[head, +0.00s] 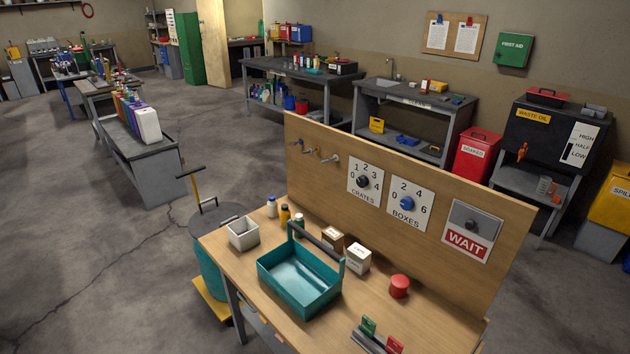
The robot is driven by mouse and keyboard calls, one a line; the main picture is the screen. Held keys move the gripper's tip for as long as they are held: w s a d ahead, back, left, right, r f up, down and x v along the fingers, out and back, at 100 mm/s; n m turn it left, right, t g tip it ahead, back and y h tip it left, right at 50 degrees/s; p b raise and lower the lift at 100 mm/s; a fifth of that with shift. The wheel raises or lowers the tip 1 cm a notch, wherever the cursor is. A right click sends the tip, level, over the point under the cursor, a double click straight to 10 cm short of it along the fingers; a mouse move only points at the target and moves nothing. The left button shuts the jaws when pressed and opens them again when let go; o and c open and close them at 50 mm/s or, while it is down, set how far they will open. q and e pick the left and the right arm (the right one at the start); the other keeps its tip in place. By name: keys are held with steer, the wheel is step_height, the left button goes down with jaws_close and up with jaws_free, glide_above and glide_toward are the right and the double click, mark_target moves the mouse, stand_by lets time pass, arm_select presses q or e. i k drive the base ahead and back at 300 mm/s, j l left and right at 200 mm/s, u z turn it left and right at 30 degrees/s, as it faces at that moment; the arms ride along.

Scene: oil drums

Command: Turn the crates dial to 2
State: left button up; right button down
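The crates dial (363,181) has a dark round knob on a white plate marked 0 to 4, with CRATES printed below. It is on the wooden back panel (318,207) of the workbench. The knob is too small here to tell which number it points at. The boxes dial (406,203), with a blue knob and higher numbers, is beside it on the right. Neither of my grippers shows in the head view.
A WAIT sign (466,241) is right of the dials. A drum (215,240) stands left of the bench; open floor lies further left.

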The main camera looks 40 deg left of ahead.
mark_target(362, 181)
steer(key=l+u, duration=0.15)
steer(key=u, duration=0.2)
steer(key=l+u, duration=0.15)
steer(key=u, duration=0.2)
steer(key=k+j, duration=0.05)
